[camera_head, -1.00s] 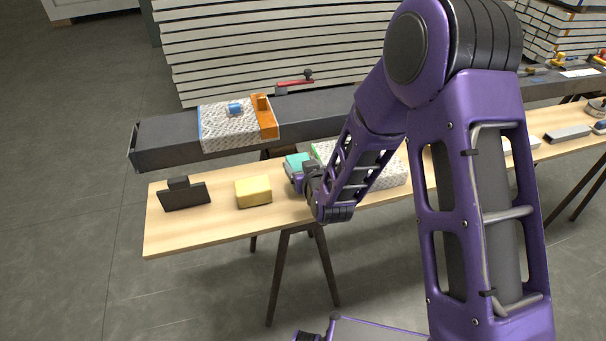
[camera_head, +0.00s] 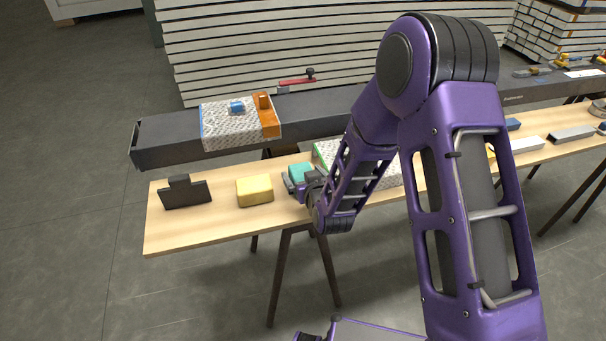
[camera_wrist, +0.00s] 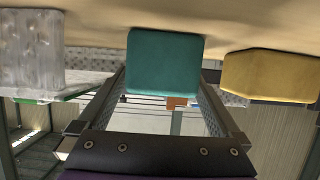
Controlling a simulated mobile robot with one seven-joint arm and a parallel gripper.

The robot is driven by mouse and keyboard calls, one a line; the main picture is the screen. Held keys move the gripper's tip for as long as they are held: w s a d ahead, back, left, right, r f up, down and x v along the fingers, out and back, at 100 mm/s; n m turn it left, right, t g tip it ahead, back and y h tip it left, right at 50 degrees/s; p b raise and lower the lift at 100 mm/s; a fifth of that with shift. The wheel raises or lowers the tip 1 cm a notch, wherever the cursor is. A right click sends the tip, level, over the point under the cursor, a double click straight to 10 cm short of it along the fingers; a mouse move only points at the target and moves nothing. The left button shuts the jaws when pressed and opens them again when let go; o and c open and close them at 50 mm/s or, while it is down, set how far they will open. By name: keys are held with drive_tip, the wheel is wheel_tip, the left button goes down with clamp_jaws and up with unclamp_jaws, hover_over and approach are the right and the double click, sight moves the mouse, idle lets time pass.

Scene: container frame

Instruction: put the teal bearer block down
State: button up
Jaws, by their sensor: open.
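The teal bearer block (camera_head: 301,173) is on the light wooden bench, to the right of a yellow block (camera_head: 254,191). In the wrist view, which shows the bench top at the top of the picture, the teal block (camera_wrist: 164,62) sits against the bench surface. My gripper (camera_wrist: 163,92) is open, with one finger on each side of the block's near end. A gap shows beside the block, so the fingers do not appear to press on it. In the head view my wrist hides part of the block.
The wooden bench (camera_head: 220,231) has free room at its front left. A dark block with a handle (camera_head: 185,193) stands at the left. A speckled sheet with a green edge (camera_head: 385,178) lies right of my gripper. A dark beam (camera_head: 165,148) runs behind.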

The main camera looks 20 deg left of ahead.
drive_tip(key=shift+r+p, duration=0.25)
drive_tip(key=shift+p, duration=0.05)
drive_tip(key=v, duration=1.2)
drive_tip(key=shift+f, duration=0.15)
